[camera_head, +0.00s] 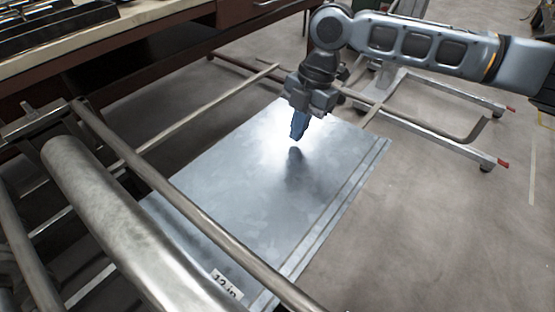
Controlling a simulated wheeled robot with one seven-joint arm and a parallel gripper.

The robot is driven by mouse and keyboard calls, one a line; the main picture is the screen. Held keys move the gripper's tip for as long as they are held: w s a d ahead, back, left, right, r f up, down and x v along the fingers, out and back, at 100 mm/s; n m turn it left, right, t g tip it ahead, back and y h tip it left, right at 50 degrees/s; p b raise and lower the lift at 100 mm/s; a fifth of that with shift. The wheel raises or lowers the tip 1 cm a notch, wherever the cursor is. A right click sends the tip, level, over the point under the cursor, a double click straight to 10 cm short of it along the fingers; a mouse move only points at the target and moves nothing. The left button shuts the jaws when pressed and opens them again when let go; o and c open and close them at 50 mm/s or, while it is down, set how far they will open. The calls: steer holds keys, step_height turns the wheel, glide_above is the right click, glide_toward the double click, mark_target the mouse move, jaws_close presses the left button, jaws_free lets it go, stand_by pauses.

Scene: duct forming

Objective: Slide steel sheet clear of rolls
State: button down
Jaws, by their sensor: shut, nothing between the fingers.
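The steel sheet (240,200) is a flat, shiny grey plate in the middle of the head camera view. A label reading "12 in" (226,284) is on its near end, and parallel lines run along its right edge. Its near left part passes under a long thin metal bar, beside the thick steel roll (100,215). Whether the sheet's end still lies between the rolls is hidden. My gripper (297,137) points down over the far part of the sheet, shut and empty. A dark shadow or reflection shows on the sheet below it; whether the tips touch the sheet is unclear.
A thin metal bar (185,205) crosses in front of the sheet. A tubular metal frame (435,120) with red-tipped ends stands at the back right. A workbench (120,50) with dark trays is at the upper left.

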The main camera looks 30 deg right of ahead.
mark_target(285, 173)
steer(key=shift+g+h, duration=0.4)
steer(key=shift+h, duration=0.1)
steer(key=d, duration=0.1)
steer(key=s+d, duration=0.1)
steer(key=d, duration=0.2)
steer(key=shift+s+d, duration=0.2)
steer(key=shift+s, duration=0.1)
steer(key=s+a+p, duration=0.1)
steer(key=a, duration=0.2)
steer(key=s+a+p, duration=0.1)
steer(key=a, duration=0.3)
steer(key=s+a+p, duration=0.1)
steer(key=a, duration=0.3)
steer(key=shift+s+a+r, duration=0.1)
steer(key=shift+s+a, duration=0.1)
steer(key=shift+s, duration=0.15)
steer(key=shift+f+p, duration=0.35)
steer(key=shift+f+b, duration=0.3)
steer(key=shift+f, duration=0.25)
